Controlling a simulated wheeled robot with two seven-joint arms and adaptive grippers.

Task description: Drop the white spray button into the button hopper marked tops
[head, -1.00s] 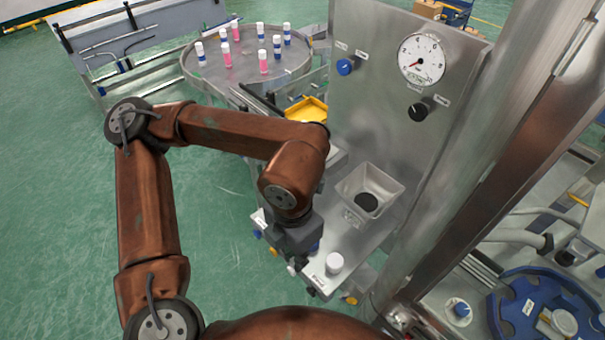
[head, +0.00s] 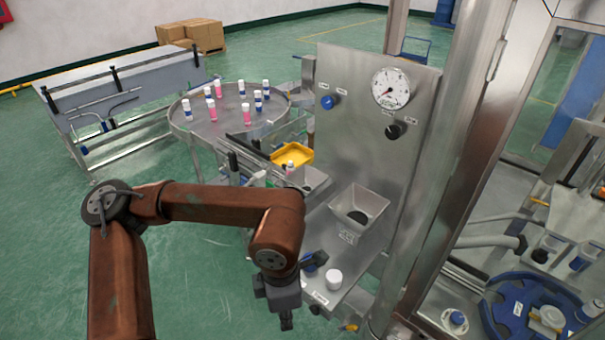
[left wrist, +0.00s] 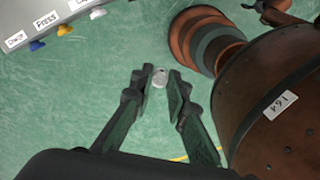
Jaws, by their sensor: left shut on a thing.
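My left gripper (head: 287,322) hangs fingers down at the near-left side of the steel shelf, clear of it. In the left wrist view its fingertips (left wrist: 159,82) are shut on a small round white piece, the white spray button (left wrist: 159,77), with green floor behind. The button is too small to make out in the head view. A square steel hopper (head: 371,201) with a dark opening stands on the shelf, right of and beyond the gripper. My right gripper is in neither view.
A second steel bin (head: 312,180) and a yellow tray (head: 292,156) lie behind my arm. A panel with a gauge (head: 390,88) rises behind the hopper. A round table (head: 225,125) holds several small bottles.

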